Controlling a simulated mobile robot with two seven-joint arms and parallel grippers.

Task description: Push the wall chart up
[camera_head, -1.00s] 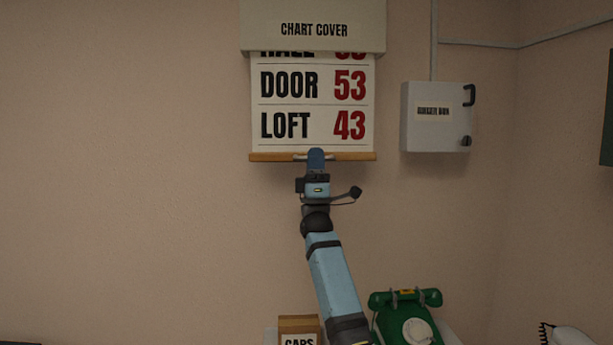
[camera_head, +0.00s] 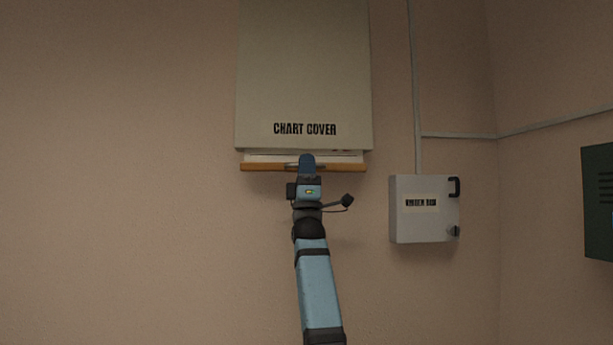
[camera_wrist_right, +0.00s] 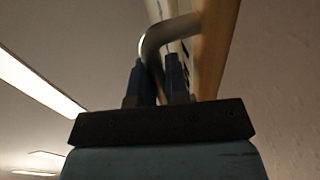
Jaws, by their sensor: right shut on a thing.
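The wall chart (camera_head: 265,157) shows only as a thin white strip below the box marked CHART COVER (camera_head: 304,75). Its wooden bottom bar (camera_head: 258,167) hangs just under the cover's lower edge. My right gripper (camera_head: 306,162) is at the middle of the bar, reaching up from below. In the right wrist view, my right gripper (camera_wrist_right: 160,80) is shut on the metal handle (camera_wrist_right: 165,35), which is fixed to the wooden bar (camera_wrist_right: 213,45). My left gripper is not in view.
A grey box (camera_head: 422,215) labelled RINGER BOX with a black handle hangs on the wall to the right of the chart. A conduit (camera_head: 413,90) runs up from it. A dark green slotted box (camera_head: 598,200) is at the far right. The wall left of the chart is bare.

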